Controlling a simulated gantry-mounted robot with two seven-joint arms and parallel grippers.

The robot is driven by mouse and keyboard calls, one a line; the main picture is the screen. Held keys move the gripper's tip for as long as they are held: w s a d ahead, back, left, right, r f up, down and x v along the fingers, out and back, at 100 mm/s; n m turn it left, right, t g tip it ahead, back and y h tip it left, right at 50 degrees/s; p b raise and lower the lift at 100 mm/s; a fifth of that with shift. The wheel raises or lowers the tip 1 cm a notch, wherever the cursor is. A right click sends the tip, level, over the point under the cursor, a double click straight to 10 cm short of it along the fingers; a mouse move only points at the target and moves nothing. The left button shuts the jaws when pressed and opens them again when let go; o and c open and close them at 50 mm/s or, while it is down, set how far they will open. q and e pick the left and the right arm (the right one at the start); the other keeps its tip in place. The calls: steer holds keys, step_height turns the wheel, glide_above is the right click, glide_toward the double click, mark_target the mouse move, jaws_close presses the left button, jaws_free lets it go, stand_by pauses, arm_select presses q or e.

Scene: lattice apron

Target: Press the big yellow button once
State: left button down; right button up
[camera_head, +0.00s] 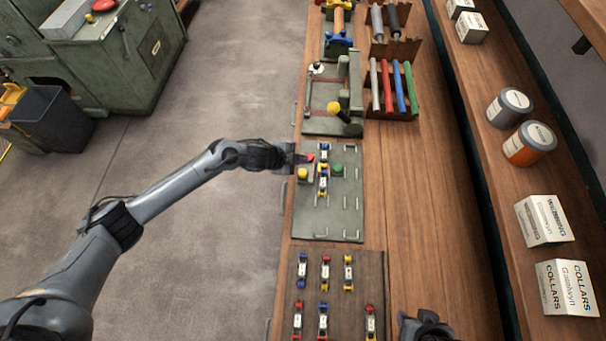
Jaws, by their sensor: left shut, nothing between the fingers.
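A yellow button (303,173) sits at the left side of a grey-green panel (338,228) on the wooden bench. A red button (310,157) lies just behind it, partly covered by my gripper, and a green button (338,170) is to its right. My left gripper (299,158) is shut and empty, over the panel's left edge close to the red and yellow buttons. I cannot tell whether it touches either one. My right gripper (427,326) shows only in part at the bottom edge; its fingers cannot be made out.
Small coloured parts (323,172) stand in a column between the buttons. A brown board (336,289) with several similar parts lies in front. A fixture with a yellow knob (334,108) stands behind the panel, beside a rack of coloured rods (398,88). The bench right of the panel is clear.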

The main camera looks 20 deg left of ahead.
mark_target(301, 174)
arm_select(q)
step_height(301, 174, down, 4)
steer(key=shift+r+b, duration=0.15)
steer(key=shift+b, duration=1)
steer(key=shift+f+b, duration=0.45)
steer(key=shift+f, duration=0.25)
steer(key=shift+f, duration=0.15)
stand_by(0.5)
steer(key=shift+f, duration=0.25)
steer(key=shift+f+b, duration=0.2)
steer(key=shift+b, duration=0.2)
stand_by(0.3)
